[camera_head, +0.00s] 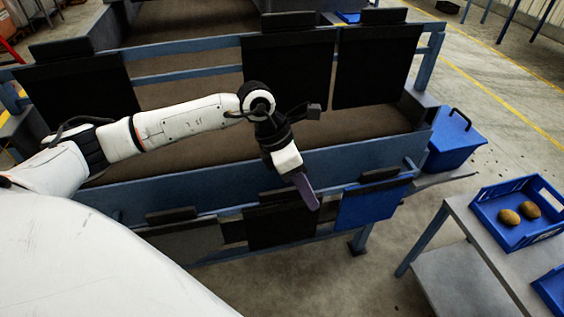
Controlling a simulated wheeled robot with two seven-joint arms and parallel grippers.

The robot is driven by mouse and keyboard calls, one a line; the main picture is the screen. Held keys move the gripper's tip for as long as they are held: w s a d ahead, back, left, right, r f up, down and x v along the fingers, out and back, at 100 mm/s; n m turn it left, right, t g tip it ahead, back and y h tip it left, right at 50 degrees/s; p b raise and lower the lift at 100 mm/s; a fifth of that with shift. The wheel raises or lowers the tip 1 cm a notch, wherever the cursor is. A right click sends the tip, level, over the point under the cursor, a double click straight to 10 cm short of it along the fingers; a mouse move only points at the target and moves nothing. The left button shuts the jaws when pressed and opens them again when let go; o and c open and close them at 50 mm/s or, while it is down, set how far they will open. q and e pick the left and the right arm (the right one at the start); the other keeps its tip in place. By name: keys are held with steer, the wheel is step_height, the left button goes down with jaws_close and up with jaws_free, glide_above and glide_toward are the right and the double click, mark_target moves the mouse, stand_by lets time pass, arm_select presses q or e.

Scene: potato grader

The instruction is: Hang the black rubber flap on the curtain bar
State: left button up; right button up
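A black flap (280,228) hangs at the near blue bar, between a grey flap (185,241) on its left and a blue flap (372,207) on its right. My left gripper (307,193) points down in front of the black flap's top right part. Its fingers overlap in this view, so I cannot tell whether they are open or touch the flap. More black flaps hang on the far blue bar (185,46): one at the left (80,88), one in the middle (288,70) and one at the right (375,68). My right gripper is not in view.
The brown grader bed (350,128) lies behind the near blue side rail (170,193). At the right, a grey table (466,222) carries a blue crate (488,216) with two potatoes (520,213). A blue bin (452,140) stands beside the grader's right end.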

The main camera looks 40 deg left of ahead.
mark_target(281, 190)
arm_select(q)
steer(key=a+y, duration=0.1)
steer(key=a, duration=0.1)
steer(key=w+a+r+y, duration=0.1)
steer(key=a, duration=0.2)
steer(key=a+y, duration=0.1)
steer(key=a, duration=0.2)
steer(key=shift+w+r, duration=0.35)
steer(key=b+x, duration=0.4)
steer(key=x, duration=0.1)
steer(key=s+a+b+x, duration=0.1)
steer(key=x, duration=0.2)
steer(key=shift+s+f+b, duration=0.1)
steer(key=shift+f+b, duration=0.1)
steer(key=shift+b, duration=0.2)
steer(key=shift+f+b, duration=0.5)
steer(key=shift+f, duration=0.3)
jaws_close()
